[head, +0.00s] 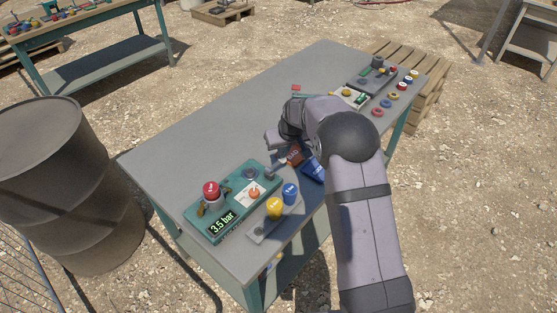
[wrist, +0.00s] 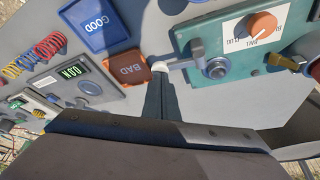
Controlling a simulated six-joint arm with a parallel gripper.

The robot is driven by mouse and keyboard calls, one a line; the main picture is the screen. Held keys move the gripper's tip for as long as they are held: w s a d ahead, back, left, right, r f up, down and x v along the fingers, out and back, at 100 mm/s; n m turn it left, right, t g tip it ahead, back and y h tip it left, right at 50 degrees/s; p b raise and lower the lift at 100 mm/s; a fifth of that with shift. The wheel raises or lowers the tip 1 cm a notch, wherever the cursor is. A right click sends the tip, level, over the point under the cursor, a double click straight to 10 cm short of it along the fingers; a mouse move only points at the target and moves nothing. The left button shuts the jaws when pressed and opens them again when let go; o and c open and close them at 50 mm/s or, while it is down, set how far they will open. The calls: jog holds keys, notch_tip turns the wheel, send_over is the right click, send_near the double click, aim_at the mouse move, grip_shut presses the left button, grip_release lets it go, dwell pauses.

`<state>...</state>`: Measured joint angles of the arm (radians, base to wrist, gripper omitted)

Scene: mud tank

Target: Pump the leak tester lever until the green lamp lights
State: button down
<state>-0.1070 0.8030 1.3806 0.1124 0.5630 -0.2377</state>
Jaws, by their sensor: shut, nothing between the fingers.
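The leak tester is a teal box (head: 240,212) on the table's near left, with a red button (head: 210,188), an orange dial (head: 254,194) and a green display reading 3.5 bar (head: 222,222). Its grey lever (wrist: 190,62) runs from a round pivot to a pale end in the wrist view, beside the orange-brown BAD tray (wrist: 128,68). My gripper (wrist: 160,76) is shut and empty, its fingertips at the lever's pale end; whether they touch cannot be told. I cannot make out a lit green lamp. My arm partly blocks the head view of this spot.
A blue GOOD tray (wrist: 95,22) lies beside BAD. A grey plate with a yellow button (head: 274,207) and a blue button (head: 290,193) sits before the tester. Other devices and coloured rings (head: 386,103) fill the far right. The table's left middle (head: 215,130) is clear.

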aim_at(283, 161)
jog(key=shift+f, duration=0.5)
jog(key=shift+r, duration=0.1)
jog(key=shift+r+p, duration=2.05)
jog(key=shift+r, duration=1.2)
jog(key=shift+s+d, duration=0.1)
jog(key=shift+s, duration=0.15)
jog(key=s+d+m+g, duration=0.1)
jog(key=s+d, duration=0.1)
jog(key=s, duration=1)
jog(key=s+d+r+m+g, duration=0.1)
jog(key=s+d+g, duration=0.1)
jog(key=s, duration=1.1)
jog(key=s+d+r+m+g+h, duration=0.1)
jog(key=s+d, duration=0.2)
jog(key=s, duration=0.9)
jog(key=shift+s+d, duration=0.2)
jog(key=shift+d, duration=0.2)
